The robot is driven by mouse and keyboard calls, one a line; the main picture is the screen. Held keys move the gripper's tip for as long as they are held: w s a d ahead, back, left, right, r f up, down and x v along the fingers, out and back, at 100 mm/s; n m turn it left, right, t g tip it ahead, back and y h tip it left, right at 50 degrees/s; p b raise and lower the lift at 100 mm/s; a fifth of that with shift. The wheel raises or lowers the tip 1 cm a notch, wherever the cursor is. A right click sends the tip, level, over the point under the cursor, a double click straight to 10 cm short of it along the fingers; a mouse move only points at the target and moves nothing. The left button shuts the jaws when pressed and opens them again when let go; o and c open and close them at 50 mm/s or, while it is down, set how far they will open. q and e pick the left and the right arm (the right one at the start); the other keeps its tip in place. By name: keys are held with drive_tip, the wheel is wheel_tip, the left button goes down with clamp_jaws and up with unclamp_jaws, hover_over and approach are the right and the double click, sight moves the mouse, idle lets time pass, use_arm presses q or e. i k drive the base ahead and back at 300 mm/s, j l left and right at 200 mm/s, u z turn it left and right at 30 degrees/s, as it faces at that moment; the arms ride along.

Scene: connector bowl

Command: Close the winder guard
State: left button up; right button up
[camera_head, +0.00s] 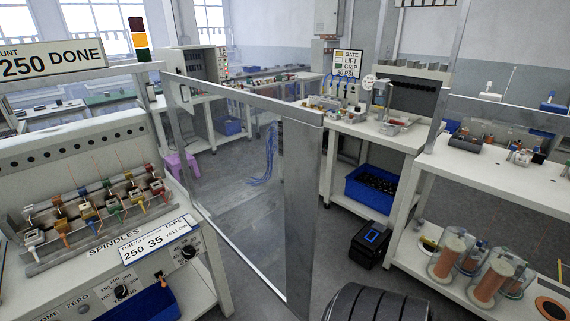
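The winder guard (243,100) is a clear panel in a grey metal frame. Its far upright stands at the back right corner of the winder (75,150), and its near upright (299,200) reaches out toward me. The guard stands open, swung away from the winder's front. The winder's row of spindles (100,213) with coloured parts is uncovered. A sign reading 250 DONE (52,62) is above it. Neither my left nor my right gripper is in view, so nothing is seen touching the guard.
Grey floor (235,180) shows through the panel. On the right are a workbench (375,128), a blue bin (372,187), a black box (371,245) on the floor and a shelf with copper spools (490,280). A purple stool (180,163) stands behind the winder. A dark ribbed shape fills the bottom centre.

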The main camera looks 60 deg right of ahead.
sight(303, 126)
drive_tip(key=k+l, duration=0.1)
drive_tip(key=l, duration=1.8)
drive_tip(key=k, duration=0.05)
